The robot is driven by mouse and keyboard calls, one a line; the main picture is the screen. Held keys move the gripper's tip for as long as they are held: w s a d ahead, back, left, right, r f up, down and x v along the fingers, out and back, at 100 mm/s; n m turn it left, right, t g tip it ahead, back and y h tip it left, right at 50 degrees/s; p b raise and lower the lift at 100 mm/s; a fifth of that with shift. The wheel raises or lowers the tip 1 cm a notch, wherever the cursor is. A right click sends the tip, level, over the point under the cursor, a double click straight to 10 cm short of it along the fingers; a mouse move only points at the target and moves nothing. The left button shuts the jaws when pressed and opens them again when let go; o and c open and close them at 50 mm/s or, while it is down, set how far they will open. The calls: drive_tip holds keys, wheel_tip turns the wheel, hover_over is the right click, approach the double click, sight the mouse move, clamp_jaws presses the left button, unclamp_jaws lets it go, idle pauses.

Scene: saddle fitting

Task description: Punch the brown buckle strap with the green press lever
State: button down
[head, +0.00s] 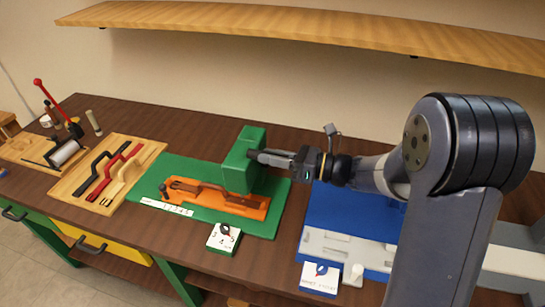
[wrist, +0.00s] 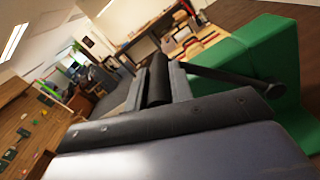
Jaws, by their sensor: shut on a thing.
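The green press (head: 240,170) stands on a green base, and its body fills the right of the wrist view (wrist: 232,52). Its dark lever arm (wrist: 228,78) runs from a pivot on the press's side to a black grip (wrist: 158,78). My gripper (head: 268,157) is beside the press, shut on that lever grip. The brown buckle strap (head: 196,188) lies in an orange holder (head: 245,208) on the green base, its right end towards the press. The punch tip and the strap under it are hidden.
A white number strip (head: 165,207) and a labelled green block (head: 223,238) are in front of the strap. Wooden boards with strap tools (head: 125,150) and a red-handled press (head: 52,97) stand left. A blue station (head: 335,212) is right. A shelf (head: 300,28) hangs above.

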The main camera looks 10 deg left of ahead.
drive_tip(key=c, duration=1.3)
unclamp_jaws()
drive_tip(key=shift+w, duration=0.1)
drive_tip(key=shift+o, duration=0.2)
drive_tip(key=d+b, duration=0.2)
drive_tip(key=d, duration=0.9)
drive_tip(key=shift+s, duration=0.45)
drive_tip(key=shift+a, duration=0.15)
drive_tip(key=a, duration=0.3)
drive_tip(key=a+p, duration=0.1)
drive_tip(key=a, duration=0.3)
drive_tip(key=a+p, duration=0.1)
drive_tip(key=a, duration=0.2)
drive_tip(key=shift+w+a, duration=0.2)
drive_tip(key=shift+w, duration=0.2)
drive_tip(key=shift+a, duration=0.2)
drive_tip(key=shift+s+f, duration=0.15)
drive_tip(key=shift+f, duration=0.05)
drive_tip(key=shift+d, duration=0.1)
